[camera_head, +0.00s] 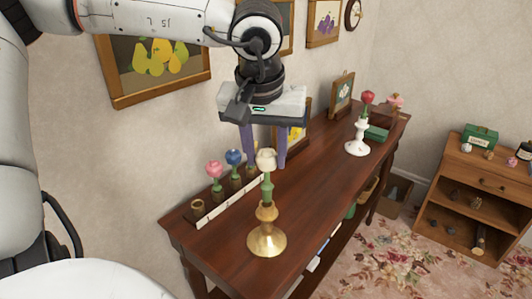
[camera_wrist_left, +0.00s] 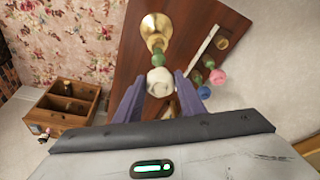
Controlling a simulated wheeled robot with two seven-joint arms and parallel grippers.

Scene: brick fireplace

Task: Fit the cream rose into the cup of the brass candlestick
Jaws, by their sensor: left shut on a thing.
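The cream rose (camera_head: 266,160) has a pale bloom on a green stem and stands roughly upright. My left gripper (camera_head: 265,157) is above it, pointing down, shut on the rose with a finger on each side of the bloom. The brass candlestick (camera_head: 267,241) stands on the dark wooden table, directly below the rose. The green stem's lower end meets the candlestick's cup in the head view; I cannot tell how deep it sits. In the left wrist view the rose (camera_wrist_left: 160,79) is between the fingers (camera_wrist_left: 161,88), with the candlestick (camera_wrist_left: 154,28) beyond. My right gripper is not in view.
A rack holds a pink rose (camera_head: 214,169) and a blue rose (camera_head: 234,157), close left of the candlestick, with an empty holder (camera_head: 198,206). A white candlestick (camera_head: 357,143) with a red rose (camera_head: 367,97) stands farther back. The table (camera_head: 318,180) is bare between the candlesticks.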

